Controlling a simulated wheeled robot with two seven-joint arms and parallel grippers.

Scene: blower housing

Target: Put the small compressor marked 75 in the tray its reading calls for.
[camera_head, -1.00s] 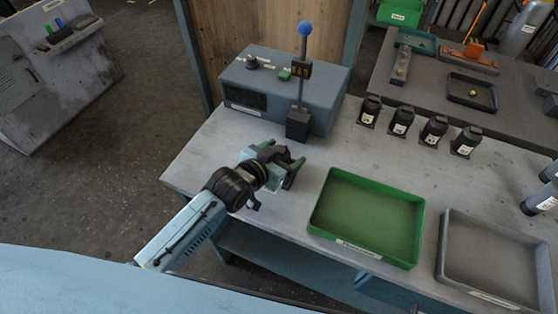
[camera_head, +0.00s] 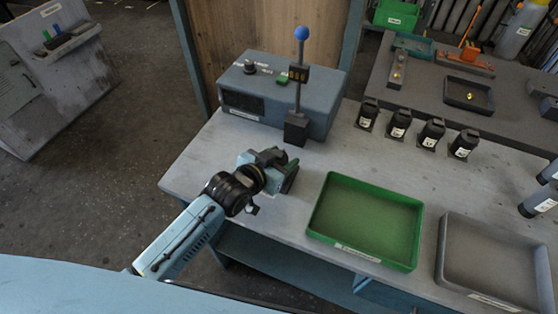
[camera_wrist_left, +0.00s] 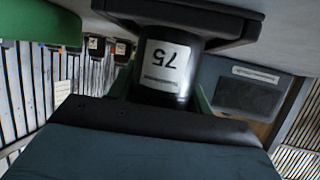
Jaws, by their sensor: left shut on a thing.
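The small compressor (camera_wrist_left: 168,68) is a dark cylinder with a white label reading 75, upside down in the left wrist view. My left gripper (camera_head: 286,172) is shut on it, low over the left part of the bench; in the head view the gripper hides the compressor. I cannot tell whether it touches the bench. A green tray (camera_head: 361,257) and a grey tray (camera_head: 447,254) stand to the right; their front labels are too small to read. My right gripper is not in view.
Several black compressors (camera_head: 398,124) stand in a row at the back of the bench (camera_head: 215,160). Grey cylinders (camera_head: 540,202) lie at the right edge. A second table behind holds a dark tray (camera_head: 468,108). The bench between gripper and green tray is clear.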

